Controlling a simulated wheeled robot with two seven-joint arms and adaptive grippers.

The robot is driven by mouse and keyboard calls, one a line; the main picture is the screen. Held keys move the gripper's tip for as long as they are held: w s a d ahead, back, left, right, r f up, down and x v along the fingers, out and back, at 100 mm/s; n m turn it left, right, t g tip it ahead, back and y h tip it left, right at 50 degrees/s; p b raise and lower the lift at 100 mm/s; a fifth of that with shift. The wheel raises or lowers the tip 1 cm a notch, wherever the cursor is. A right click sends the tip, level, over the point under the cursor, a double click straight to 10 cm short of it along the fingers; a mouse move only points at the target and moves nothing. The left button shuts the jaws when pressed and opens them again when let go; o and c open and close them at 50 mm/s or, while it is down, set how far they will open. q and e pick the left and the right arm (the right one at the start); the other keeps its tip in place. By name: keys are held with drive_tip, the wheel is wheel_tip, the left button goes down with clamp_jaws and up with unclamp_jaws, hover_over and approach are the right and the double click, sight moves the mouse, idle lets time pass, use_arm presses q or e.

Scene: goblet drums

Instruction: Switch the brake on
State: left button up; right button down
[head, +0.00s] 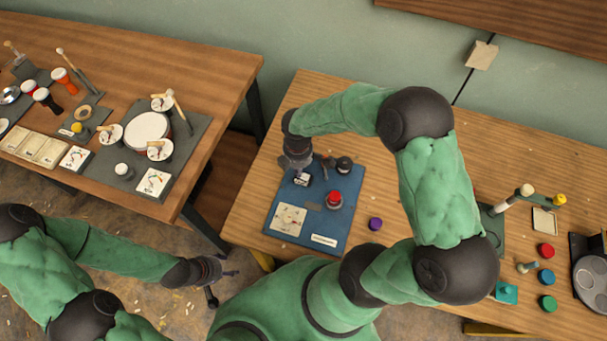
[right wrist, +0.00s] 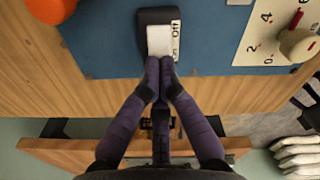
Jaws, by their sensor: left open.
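A blue panel (head: 331,222) lies on the right-hand table. It carries a small switch (head: 302,179) with a white rocker, which shows close up in the right wrist view (right wrist: 160,40) in a dark housing. Its label reads "Off" at the top and seemingly "On" lower down, partly hidden. My right gripper (right wrist: 159,78) is shut, with its fingertips together at the rocker's lower edge; I cannot tell whether they touch it. In the head view my right gripper (head: 298,163) is over the panel's left part. My left gripper (head: 224,284) is open and empty, low between the tables.
The panel also bears a red button (head: 333,198), a black knob (head: 343,164) and a numbered dial plate (head: 288,218). A purple disc (head: 375,223) lies beside it. Drums (head: 147,132) stand on the left table. Coloured discs (head: 546,251) lie at right, beyond my right arm.

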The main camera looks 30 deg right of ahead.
drive_tip(key=shift+f, duration=0.3)
drive_tip(key=shift+r, duration=0.1)
drive_tip(key=shift+r+p, duration=2.75)
drive_tip(key=shift+r, duration=0.75)
